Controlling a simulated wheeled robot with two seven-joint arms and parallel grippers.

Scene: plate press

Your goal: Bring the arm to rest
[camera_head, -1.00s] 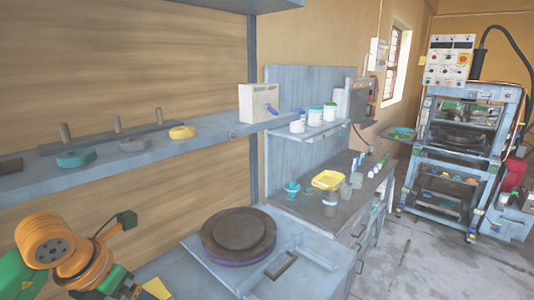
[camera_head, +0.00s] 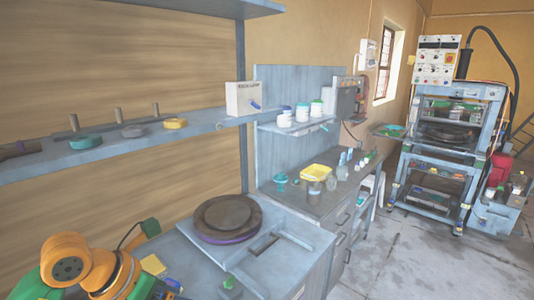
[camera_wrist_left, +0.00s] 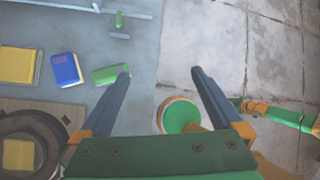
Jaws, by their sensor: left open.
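My left arm (camera_head: 92,270) comes in at the lower left of the head view, beside the front bench. In the left wrist view my left gripper (camera_wrist_left: 161,72) has its two dark fingers spread wide, with nothing between them. The fingers lie over the edge where the grey bench top meets the floor. A green block (camera_wrist_left: 110,74) is close beside the left fingertip in this view; I cannot tell whether they touch. My right gripper is not seen.
A round dark plate stack (camera_head: 227,217) sits on the front bench (camera_head: 207,267). A blue block (camera_wrist_left: 67,70) and a yellow block (camera_wrist_left: 18,64) lie on it. A shelf (camera_head: 120,146) runs above. The press (camera_head: 450,133) stands far right, with clear floor (camera_head: 420,262) in front.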

